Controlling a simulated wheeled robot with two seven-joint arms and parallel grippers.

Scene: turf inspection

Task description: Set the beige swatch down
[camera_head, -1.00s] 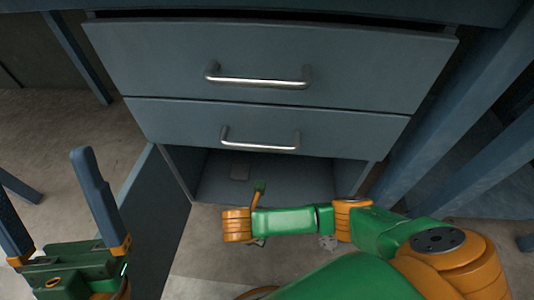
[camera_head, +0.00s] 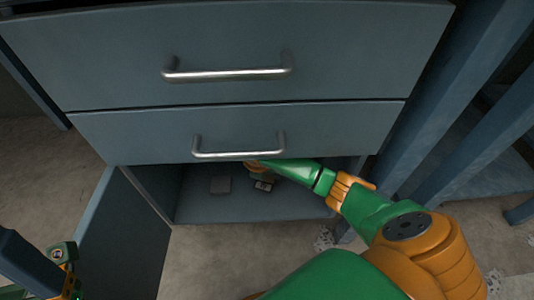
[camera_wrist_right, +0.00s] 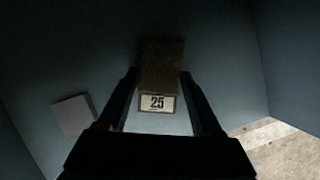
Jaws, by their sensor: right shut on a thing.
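The beige swatch (camera_wrist_right: 161,65) looks brown in the dim right wrist view, with a white label (camera_wrist_right: 157,103) reading "25". My right gripper (camera_wrist_right: 164,84) is shut on it, one finger on each side. In the head view my right gripper (camera_head: 262,178) is inside the open bottom compartment (camera_head: 200,211), low over its floor and partly hidden under the drawer front. I cannot tell whether the swatch touches the floor. My left gripper (camera_head: 35,265) is at the lower left, cut by the frame edge; one finger shows, with no second finger against it.
A flat grey square (camera_head: 220,184) lies on the compartment floor left of my right gripper; it also shows in the right wrist view (camera_wrist_right: 73,114). Two drawers with metal handles (camera_head: 238,146) sit above. An open door (camera_head: 125,240) stands at left. Blue posts (camera_head: 440,110) stand at right.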

